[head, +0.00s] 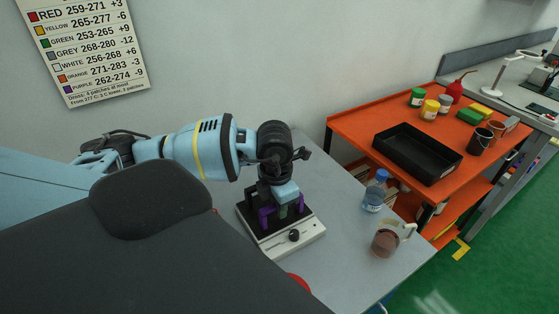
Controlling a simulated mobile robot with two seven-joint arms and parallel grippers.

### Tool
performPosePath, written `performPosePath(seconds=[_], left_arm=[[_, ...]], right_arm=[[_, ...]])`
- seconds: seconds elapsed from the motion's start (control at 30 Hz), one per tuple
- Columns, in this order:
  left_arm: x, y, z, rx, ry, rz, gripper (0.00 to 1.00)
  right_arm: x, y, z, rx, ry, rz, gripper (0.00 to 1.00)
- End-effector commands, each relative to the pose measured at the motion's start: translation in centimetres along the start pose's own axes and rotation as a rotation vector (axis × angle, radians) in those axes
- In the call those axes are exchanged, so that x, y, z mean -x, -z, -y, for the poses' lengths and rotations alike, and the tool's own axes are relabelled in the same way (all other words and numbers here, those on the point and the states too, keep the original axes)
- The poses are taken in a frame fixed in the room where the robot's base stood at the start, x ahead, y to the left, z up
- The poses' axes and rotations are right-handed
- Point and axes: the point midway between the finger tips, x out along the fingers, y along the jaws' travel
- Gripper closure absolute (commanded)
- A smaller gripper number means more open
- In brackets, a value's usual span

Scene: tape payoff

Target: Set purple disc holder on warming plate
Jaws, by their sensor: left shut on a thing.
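The warming plate (294,247) is a pale box with a dark top and a black knob, on the grey table. The purple disc holder (265,217) is at the dark top of the plate, with a dark green part between its purple sides. My left gripper (284,200) points down over the plate and is shut on the holder. The gripper hides much of the holder, and I cannot tell whether its base touches the plate. My right gripper is not in view.
A blue-capped bottle (374,192) and a clear jug with brownish liquid (386,239) stand right of the plate. A red object (299,281) shows partly at the front. An orange cart (360,125) carries a black tray (417,153). A chart hangs on the wall (85,50).

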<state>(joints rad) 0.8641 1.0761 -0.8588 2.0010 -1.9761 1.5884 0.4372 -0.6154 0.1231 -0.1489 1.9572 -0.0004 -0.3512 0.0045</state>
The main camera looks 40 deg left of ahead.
Motion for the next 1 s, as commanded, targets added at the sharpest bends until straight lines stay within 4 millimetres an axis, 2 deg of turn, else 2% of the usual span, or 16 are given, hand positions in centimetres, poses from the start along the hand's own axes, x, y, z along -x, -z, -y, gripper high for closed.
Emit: performPosePath(seconds=[0.1,0.13,0.3,0.5,0.7,1.0], left_arm=[[-0.13,0.0,0.01,0.0,0.0,0.0,1.0],[-0.14,0.0,0.01,0.0,0.0,0.001,0.83],[-0.1,-0.01,0.0,0.0,0.0,0.001,0.61],[-0.11,0.0,0.0,0.0,0.0,0.0,0.59],[-0.13,0.02,0.0,0.0,0.0,0.0,0.34],[0.01,-0.01,0.0,0.0,0.0,0.001,0.34]], right_arm=[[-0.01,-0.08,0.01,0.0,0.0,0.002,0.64],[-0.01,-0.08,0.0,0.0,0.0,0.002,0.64],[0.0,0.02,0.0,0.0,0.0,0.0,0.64],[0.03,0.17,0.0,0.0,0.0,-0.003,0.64],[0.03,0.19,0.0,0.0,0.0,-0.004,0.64],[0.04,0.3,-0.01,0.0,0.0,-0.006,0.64]])
